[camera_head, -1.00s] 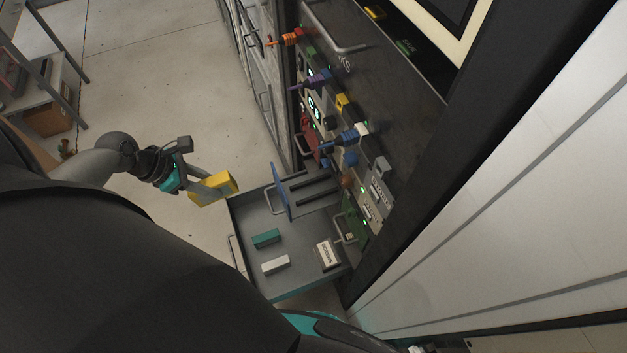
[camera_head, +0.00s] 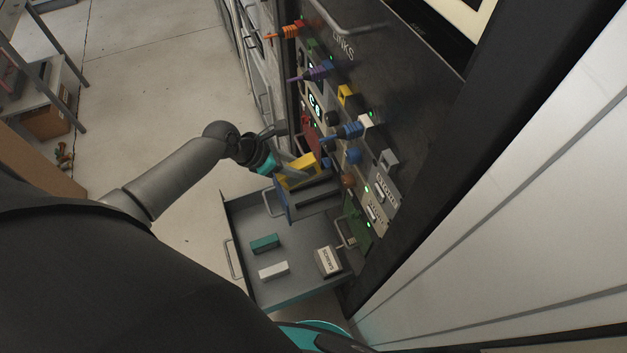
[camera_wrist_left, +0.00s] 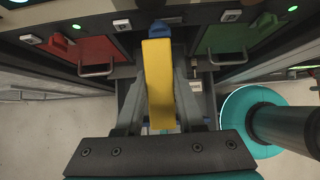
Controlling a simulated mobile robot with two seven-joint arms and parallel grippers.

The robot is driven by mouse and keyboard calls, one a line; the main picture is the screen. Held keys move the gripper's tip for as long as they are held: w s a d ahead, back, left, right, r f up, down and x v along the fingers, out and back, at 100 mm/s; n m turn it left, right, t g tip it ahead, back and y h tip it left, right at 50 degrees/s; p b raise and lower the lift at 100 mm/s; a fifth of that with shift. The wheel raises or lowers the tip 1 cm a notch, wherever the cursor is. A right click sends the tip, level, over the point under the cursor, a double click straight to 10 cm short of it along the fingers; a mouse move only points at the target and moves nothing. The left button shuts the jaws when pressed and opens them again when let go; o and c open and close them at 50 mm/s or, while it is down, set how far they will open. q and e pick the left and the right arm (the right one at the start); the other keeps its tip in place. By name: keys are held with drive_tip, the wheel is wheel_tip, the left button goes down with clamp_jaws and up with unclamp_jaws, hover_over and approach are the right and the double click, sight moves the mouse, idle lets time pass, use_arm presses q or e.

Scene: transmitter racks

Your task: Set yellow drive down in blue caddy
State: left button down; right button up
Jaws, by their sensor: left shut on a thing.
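The yellow drive (camera_head: 298,168) is held in my left gripper (camera_head: 286,166), over the far left part of the blue caddy (camera_head: 291,208). In the left wrist view the yellow drive (camera_wrist_left: 158,88) stands long between the two fingers of my left gripper (camera_wrist_left: 160,100). The caddy has dark slots and sits at the far end of an open grey drawer. Whether the drive touches the caddy or is above it I cannot tell. In the wrist view a small blue part (camera_wrist_left: 160,29) shows beyond the drive. My right gripper is not in view.
The open drawer (camera_head: 245,210) also holds a teal block (camera_head: 265,243), a white block (camera_head: 274,270) and a labelled white box (camera_head: 327,261). The rack panel (camera_head: 375,185) with plugs and cables stands close on the right. Free floor lies left of the drawer.

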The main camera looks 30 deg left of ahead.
use_arm(q)
drive_tip(key=f, duration=0.2)
drive_tip(key=w+f+b, duration=0.1)
drive_tip(key=d+f+b, duration=0.1)
drive_tip(key=f, duration=0.1)
drive_tip(key=shift+w+f, duration=0.25)
drive_tip(key=shift+f, duration=0.05)
drive_tip(key=shift+w+d+f+b, duration=0.1)
drive_tip(key=shift+d+f+b, duration=0.05)
drive_tip(key=shift+f+b, duration=0.4)
drive_tip(key=shift+w+d+r+p, duration=0.2)
drive_tip(key=shift+w+r+p, duration=0.05)
drive_tip(key=shift+p, duration=0.15)
drive_tip(key=shift+w+d+r+g+y, duration=0.1)
drive_tip(key=shift+w+g+y, duration=0.1)
drive_tip(key=shift+g+y, duration=0.2)
drive_tip(key=shift+w+d+g+y+p, duration=0.3)
drive_tip(key=shift+w+d+g+y, duration=0.2)
drive_tip(key=shift+g+y, duration=0.35)
drive_tip(key=shift+s+f+b, duration=0.1)
drive_tip(key=shift+f+b, duration=0.4)
drive_tip(key=shift+f, duration=0.45)
